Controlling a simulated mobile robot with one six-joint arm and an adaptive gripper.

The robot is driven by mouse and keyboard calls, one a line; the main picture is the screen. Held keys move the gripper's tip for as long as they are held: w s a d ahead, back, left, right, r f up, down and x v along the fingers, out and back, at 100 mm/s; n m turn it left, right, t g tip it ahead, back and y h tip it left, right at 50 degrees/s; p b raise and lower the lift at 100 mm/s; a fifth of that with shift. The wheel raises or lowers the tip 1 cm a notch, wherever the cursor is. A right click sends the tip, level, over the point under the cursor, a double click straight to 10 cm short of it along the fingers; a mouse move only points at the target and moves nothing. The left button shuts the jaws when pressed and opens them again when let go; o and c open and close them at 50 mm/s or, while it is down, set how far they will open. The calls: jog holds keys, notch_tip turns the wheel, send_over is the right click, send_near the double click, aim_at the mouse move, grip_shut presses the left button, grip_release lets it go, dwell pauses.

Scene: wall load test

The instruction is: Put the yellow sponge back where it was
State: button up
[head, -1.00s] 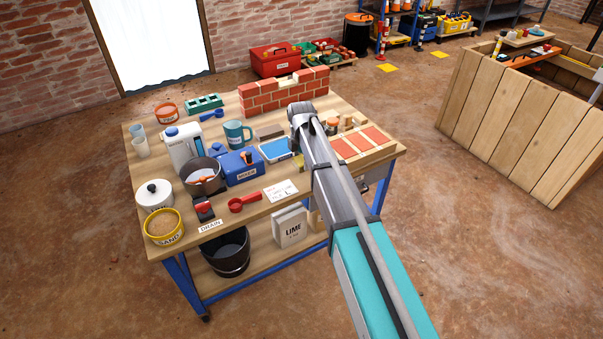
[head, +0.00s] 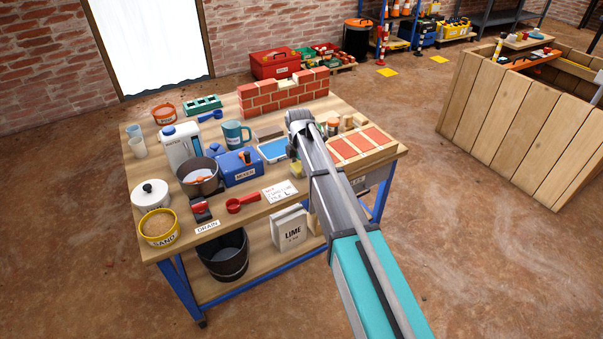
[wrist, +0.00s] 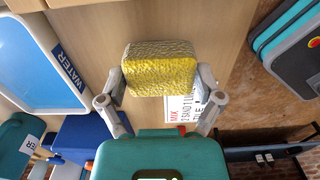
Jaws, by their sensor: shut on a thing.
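The yellow sponge (wrist: 158,70) is between the two fingers of my gripper (wrist: 161,80) in the wrist view. My gripper is shut on it. In the head view a small yellow part of the sponge (head: 296,169) shows just left of my arm, near the front of the workbench (head: 270,212). My arm hides most of the gripper there. The blue water tray (head: 273,150) is behind and left of the sponge; it also shows in the wrist view (wrist: 35,62). I cannot tell whether the sponge touches the bench top.

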aim_at(299, 166)
jog(key=shift+f, duration=0.4)
jog(key=shift+f+b, duration=0.1)
jog(key=shift+b, duration=0.2)
jog(key=o, duration=0.8)
jog(key=shift+c, duration=0.2)
jog(key=shift+r, duration=0.2)
notch_tip(299, 166, up, 12)
jog(key=p, duration=1.2)
